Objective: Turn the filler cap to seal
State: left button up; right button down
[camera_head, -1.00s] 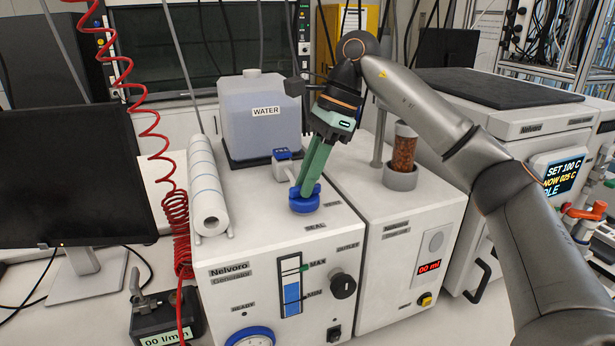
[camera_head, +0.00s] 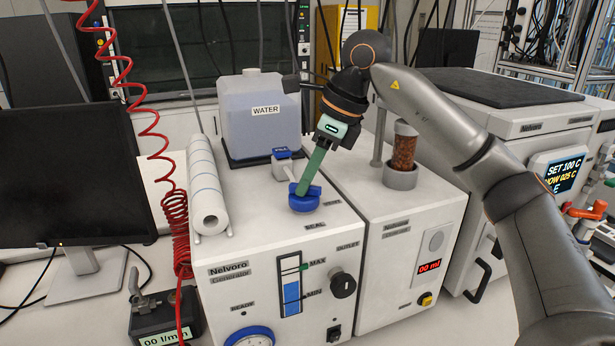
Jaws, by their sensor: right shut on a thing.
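The blue filler cap (camera_head: 304,204) sits on top of the white Nelvoro generator (camera_head: 248,245), near labels on the top surface, one reading SEAL. My right gripper (camera_head: 304,190) reaches down from the upper right, its green fingers tilted and closed on the cap's raised grip. One finger mostly hides the other from this side. My left gripper is not in the view.
A WATER tank (camera_head: 262,120) stands behind the cap, with a small blue-topped fitting (camera_head: 284,160) close by. A paper roll (camera_head: 207,190) lies to the left. A column of orange-brown granules (camera_head: 402,155) stands to the right on the neighbouring unit.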

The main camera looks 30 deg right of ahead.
jog(key=m+h, duration=0.1)
jog(key=m, duration=0.2)
jog(key=m+t+h, duration=0.1)
jog(key=m, duration=0.2)
jog(key=shift+a+m, duration=0.15)
jog(key=shift+m, duration=0.15)
jog(key=m+h, duration=0.2)
jog(key=m, duration=0.2)
jog(key=shift+a+m, duration=0.1)
jog(key=shift+m, duration=0.6)
jog(key=c, duration=0.8)
grip_release()
jog(key=shift+c, duration=0.2)
jog(key=shift+s, duration=0.1)
jog(key=v, duration=1.2)
jog(key=shift+a+r, duration=0.25)
